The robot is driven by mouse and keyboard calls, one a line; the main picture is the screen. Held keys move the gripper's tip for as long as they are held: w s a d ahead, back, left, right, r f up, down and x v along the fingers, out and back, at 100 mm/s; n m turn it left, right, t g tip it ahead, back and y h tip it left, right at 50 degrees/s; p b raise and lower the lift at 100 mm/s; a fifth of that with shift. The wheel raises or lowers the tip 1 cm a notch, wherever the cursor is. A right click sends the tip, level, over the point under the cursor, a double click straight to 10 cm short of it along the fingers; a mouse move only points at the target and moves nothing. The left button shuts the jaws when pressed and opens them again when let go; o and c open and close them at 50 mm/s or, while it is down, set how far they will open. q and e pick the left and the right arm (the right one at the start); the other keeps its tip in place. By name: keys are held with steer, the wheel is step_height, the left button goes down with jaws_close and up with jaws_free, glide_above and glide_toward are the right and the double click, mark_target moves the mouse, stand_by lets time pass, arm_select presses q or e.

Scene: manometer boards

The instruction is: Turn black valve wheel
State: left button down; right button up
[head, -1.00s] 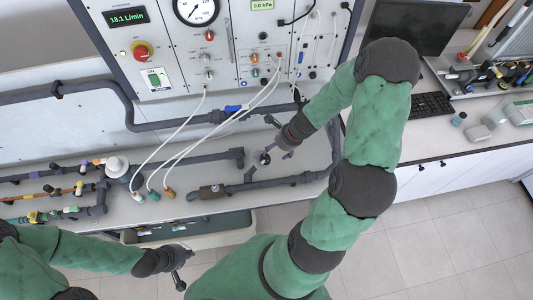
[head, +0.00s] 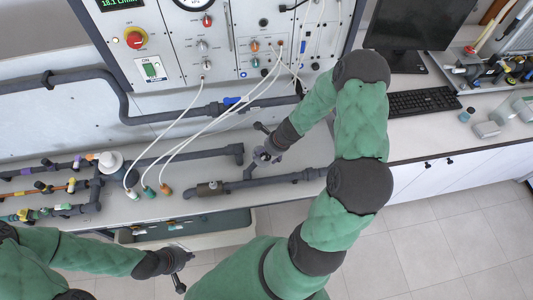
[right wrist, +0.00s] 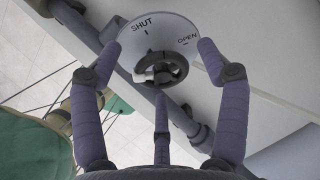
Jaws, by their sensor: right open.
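The black valve wheel (right wrist: 163,68) sits in front of a pale round plate (right wrist: 150,32) marked SHUT and OPEN. In the right wrist view my right gripper (right wrist: 160,62) has its three fingers spread, two either side of the wheel and one below. I see no finger closed on the wheel, and cannot tell whether any touches it. In the head view the right gripper (head: 266,146) is at the valve on the bench piping and hides most of the wheel. My left gripper (head: 182,268) hangs low, left of centre, away from the valve; its finger state is unclear.
Grey pipes (head: 205,157) run along the bench beside the valve. White hoses (head: 178,115) hang from the panel (head: 165,45) to several coloured fittings, left of the right gripper. A grey tray (head: 215,240) is below the bench edge. A keyboard (head: 423,103) lies at the right.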

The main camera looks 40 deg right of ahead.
steer(key=c, duration=1.1)
steer(key=shift+r+p, duration=0.2)
steer(key=shift+p, duration=0.35)
steer(key=shift+w+d+m+p, duration=0.1)
steer(key=shift+m+p, duration=0.5)
steer(key=shift+p, duration=0.05)
steer(key=shift+f, duration=0.1)
steer(key=o, duration=1.1)
steer(key=shift+w, duration=0.1)
